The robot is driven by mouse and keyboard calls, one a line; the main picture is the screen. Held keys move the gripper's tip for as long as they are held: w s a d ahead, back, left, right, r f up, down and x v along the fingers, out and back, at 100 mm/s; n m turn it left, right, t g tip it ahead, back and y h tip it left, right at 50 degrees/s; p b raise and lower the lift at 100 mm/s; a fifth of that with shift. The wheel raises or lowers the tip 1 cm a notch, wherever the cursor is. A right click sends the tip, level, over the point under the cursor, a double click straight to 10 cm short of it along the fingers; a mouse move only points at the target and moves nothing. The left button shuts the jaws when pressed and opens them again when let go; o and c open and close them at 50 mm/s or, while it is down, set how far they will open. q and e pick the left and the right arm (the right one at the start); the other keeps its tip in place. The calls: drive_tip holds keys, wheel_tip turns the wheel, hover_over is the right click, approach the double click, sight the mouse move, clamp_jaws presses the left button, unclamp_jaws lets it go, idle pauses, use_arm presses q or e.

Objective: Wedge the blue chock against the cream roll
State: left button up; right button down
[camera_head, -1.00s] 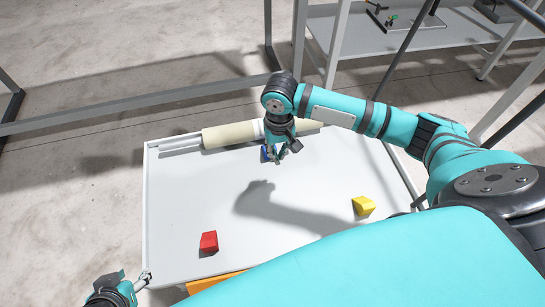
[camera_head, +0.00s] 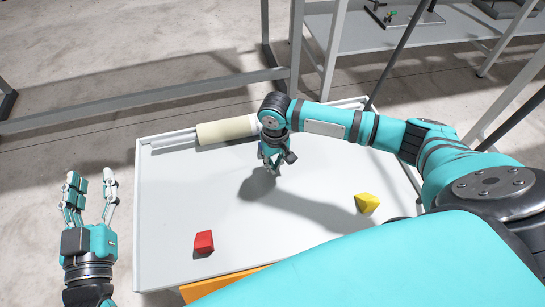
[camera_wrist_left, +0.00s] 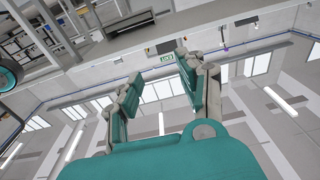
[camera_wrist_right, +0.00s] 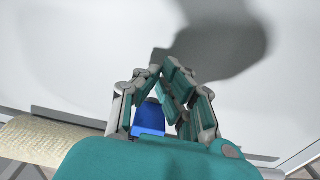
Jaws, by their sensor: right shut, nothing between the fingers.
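The cream roll (camera_head: 225,131) lies on a rail along the far edge of the white table; its end also shows in the right wrist view (camera_wrist_right: 42,143). The blue chock (camera_wrist_right: 149,118) shows in the right wrist view, seen through the gap between the fingers, close to the roll's side. My right gripper (camera_head: 272,168) is shut and empty, pointing down on the near side of the roll. My left gripper (camera_head: 90,180) is open and empty, left of the table.
A red block (camera_head: 204,242) lies at the table's near left and a yellow block (camera_head: 367,203) at its right. The white table (camera_head: 185,200) is clear between them. A grey metal frame (camera_head: 140,110) and a shelf (camera_head: 360,40) stand beyond.

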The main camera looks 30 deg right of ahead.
drive_tip(key=shift+w+d+b, duration=0.15)
drive_tip(key=shift+w+b, duration=0.1)
drive_tip(key=shift+w, duration=0.3)
drive_tip(key=shift+w+d+b, duration=0.15)
drive_tip(key=shift+w+b, duration=0.05)
drive_tip(key=shift+w, duration=0.3)
use_arm(q)
drive_tip(key=shift+s+d+r+t+h, duration=0.1)
drive_tip(key=shift+s+r+t+h, duration=0.15)
drive_tip(key=shift+r+t, duration=0.5)
drive_tip(key=shift+s+d+r+t+h, duration=0.15)
drive_tip(key=shift+r+t, duration=0.3)
drive_tip(key=shift+r, duration=0.65)
drive_tip(key=shift+s+r+t+h, duration=0.25)
drive_tip(key=shift+r+t, duration=0.35)
drive_tip(key=shift+r, duration=0.3)
use_arm(e)
drive_tip(key=shift+w+d, duration=0.1)
drive_tip(key=shift+w, duration=0.2)
use_arm(q)
drive_tip(key=shift+w, duration=0.1)
